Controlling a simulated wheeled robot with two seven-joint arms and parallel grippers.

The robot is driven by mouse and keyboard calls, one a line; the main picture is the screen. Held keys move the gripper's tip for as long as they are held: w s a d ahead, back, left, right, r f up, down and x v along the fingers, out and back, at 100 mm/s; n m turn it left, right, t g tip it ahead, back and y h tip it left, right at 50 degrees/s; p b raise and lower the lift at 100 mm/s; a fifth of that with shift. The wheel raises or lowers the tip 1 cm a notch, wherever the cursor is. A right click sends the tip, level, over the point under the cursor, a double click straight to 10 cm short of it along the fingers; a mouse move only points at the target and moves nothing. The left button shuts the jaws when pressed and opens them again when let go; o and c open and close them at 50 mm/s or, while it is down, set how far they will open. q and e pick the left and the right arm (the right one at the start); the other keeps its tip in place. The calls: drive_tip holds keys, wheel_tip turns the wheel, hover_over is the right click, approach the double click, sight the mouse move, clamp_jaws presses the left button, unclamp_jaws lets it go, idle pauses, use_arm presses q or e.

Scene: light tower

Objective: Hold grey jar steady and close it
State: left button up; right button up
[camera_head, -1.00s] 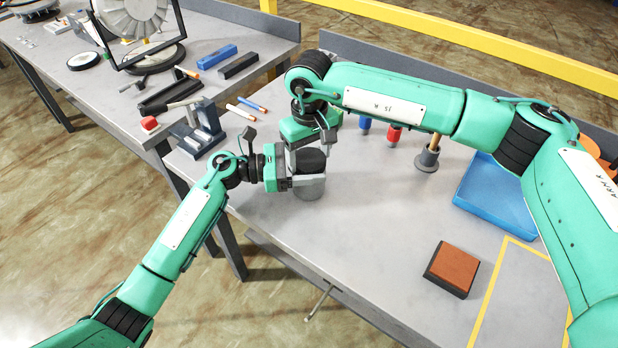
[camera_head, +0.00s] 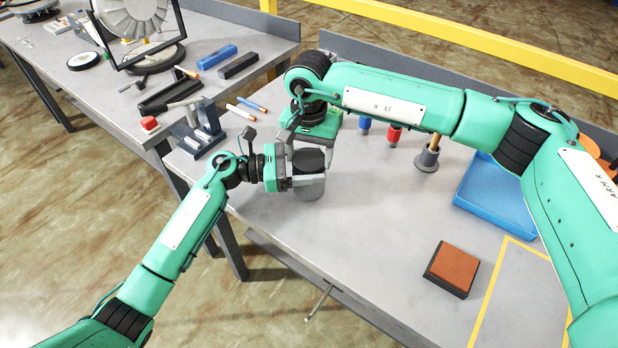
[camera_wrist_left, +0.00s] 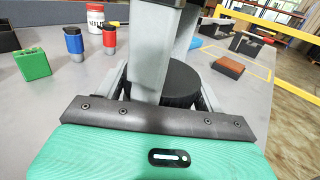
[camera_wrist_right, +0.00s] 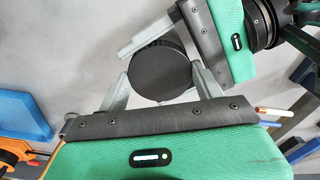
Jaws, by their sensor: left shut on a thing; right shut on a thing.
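The grey jar (camera_head: 312,190) stands upright near the left end of the workbench, with a round black lid (camera_head: 308,159) on top. The lid also shows in the left wrist view (camera_wrist_left: 181,82) and from above in the right wrist view (camera_wrist_right: 160,70). My left gripper (camera_head: 309,181) comes in from the left and is shut on the jar's body below the lid. My right gripper (camera_wrist_right: 163,85) reaches down from above and is shut on the lid, one finger on each side. Whether the lid is fully seated cannot be told.
Blue (camera_head: 364,125) and red (camera_head: 394,134) small containers and a grey holder (camera_head: 428,157) stand behind to the right. A blue tray (camera_head: 495,200) and a brown-topped block (camera_head: 452,269) lie further right. The bench in front of the jar is clear.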

drive_tip(key=shift+m, duration=0.3)
drive_tip(key=o, duration=1)
drive_tip(key=shift+o, duration=0.4)
drive_tip(key=shift+a, duration=0.1)
use_arm(q)
drive_tip(key=shift+d+f, duration=0.1)
use_arm(e)
wheel_tip(320, 180, up, 4)
drive_tip(key=shift+f, duration=0.1)
use_arm(q)
drive_tip(key=shift+s, duration=0.1)
use_arm(e)
drive_tip(key=shift+r, duration=0.45)
